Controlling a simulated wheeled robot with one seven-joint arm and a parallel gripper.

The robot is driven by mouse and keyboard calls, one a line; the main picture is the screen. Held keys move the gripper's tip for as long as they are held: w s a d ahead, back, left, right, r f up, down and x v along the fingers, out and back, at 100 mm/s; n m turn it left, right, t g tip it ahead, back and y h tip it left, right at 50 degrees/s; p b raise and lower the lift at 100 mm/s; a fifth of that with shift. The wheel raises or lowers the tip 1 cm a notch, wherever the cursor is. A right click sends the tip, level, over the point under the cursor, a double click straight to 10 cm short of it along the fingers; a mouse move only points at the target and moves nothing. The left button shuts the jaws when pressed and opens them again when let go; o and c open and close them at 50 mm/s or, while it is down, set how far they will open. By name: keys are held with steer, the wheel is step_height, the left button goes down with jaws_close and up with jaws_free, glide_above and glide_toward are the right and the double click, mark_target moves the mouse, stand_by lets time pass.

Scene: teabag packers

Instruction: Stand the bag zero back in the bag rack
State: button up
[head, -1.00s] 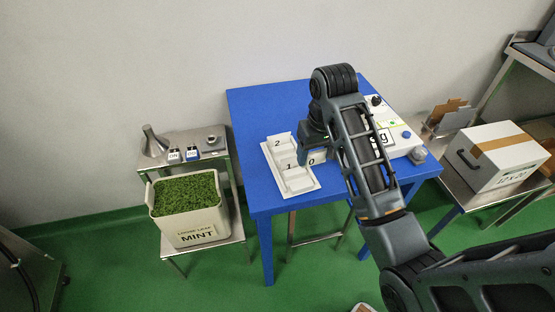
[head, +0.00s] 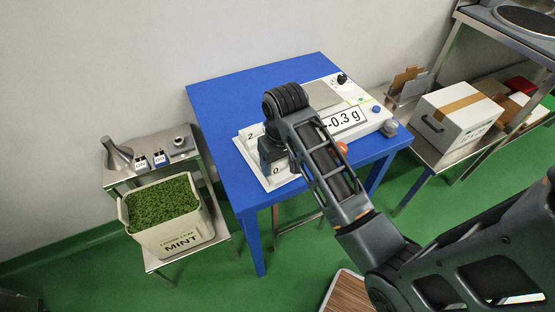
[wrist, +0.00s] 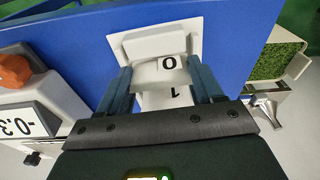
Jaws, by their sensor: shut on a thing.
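The bag rack (head: 243,149) is a white stepped tray at the front left of the blue table, with a "2" showing at its far end. My gripper (head: 272,162) is over the rack and hides much of it. It is shut on bag zero, a pale piece with a "0" label (head: 277,170). In the wrist view the "0" label (wrist: 168,63) shows between the two fingers (wrist: 160,75), over the white rack (wrist: 195,40). A "1" label is close beside it. I cannot tell whether the bag touches the rack floor.
A scale (head: 372,121) reading -0.3 g stands right of the rack, with an orange knob-like thing (head: 341,147) near its front. A mint bin (head: 170,232) stands on a low steel stand at left. The blue table's back left (head: 235,95) is clear.

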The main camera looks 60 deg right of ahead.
steer(key=shift+f, duration=0.25)
